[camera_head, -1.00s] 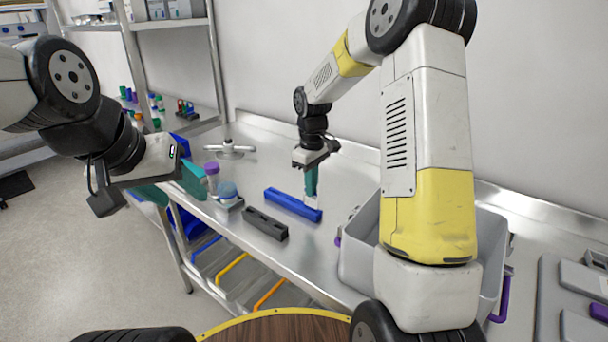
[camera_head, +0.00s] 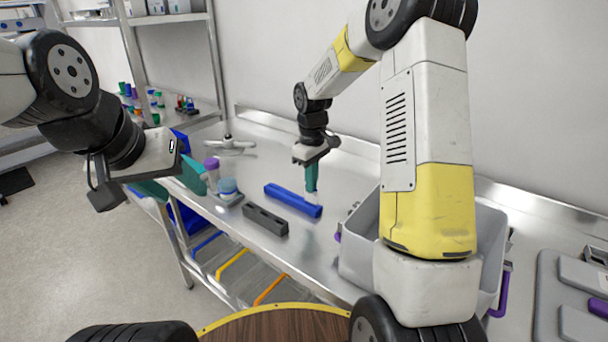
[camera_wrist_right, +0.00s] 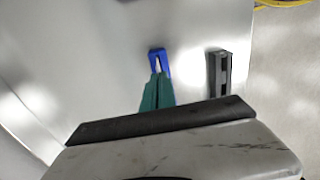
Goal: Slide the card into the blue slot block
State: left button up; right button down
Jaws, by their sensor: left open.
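The blue slot block (camera_head: 291,200) lies on the steel bench in the middle of the head view. It also shows in the right wrist view (camera_wrist_right: 159,53), just past my fingertips. My right gripper (camera_head: 311,187) points down with teal fingers close together, over the block's right part. A small pale sliver, apparently the card (camera_wrist_right: 157,67), shows at the fingertips; most of it is hidden. I cannot tell whether it touches the slot. My left gripper (camera_head: 172,184) is open and empty at the left, off the bench's front edge.
A black slotted block (camera_head: 265,219) lies in front of the blue block. A purple-capped container (camera_head: 211,168) and a blue-topped item (camera_head: 228,188) stand left of it. A grey bin (camera_head: 357,245) stands to the right. The bench behind the blue block is clear.

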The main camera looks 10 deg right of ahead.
jog(key=shift+f, duration=1.3)
dwell(1.1)
jog(key=c, duration=1.6)
grip_release()
jog(key=shift+o, duration=0.3)
jog(key=o, duration=0.4)
jog(key=shift+r, duration=3.55)
